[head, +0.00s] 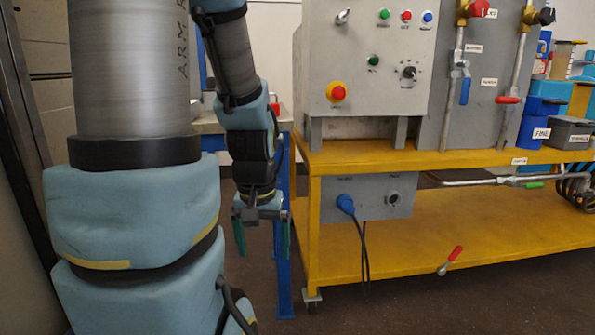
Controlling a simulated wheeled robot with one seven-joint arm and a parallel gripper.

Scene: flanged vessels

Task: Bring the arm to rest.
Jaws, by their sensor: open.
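My gripper (263,236) hangs at the end of my arm, left of the yellow cart, with its two green fingers pointing down. The fingers are apart and nothing shows between them. Floor and a blue table leg show behind the gripper. My arm is folded down from the top of the picture, and its large near links fill the left side. Part of the arm between those links is out of view.
A yellow cart (420,225) stands to the right with a grey control box (385,100), valve pipes and a blue plug (346,203). A red-handled lever (450,260) lies on its lower shelf. A blue-legged table (284,270) stands close behind my gripper. A wall is at left.

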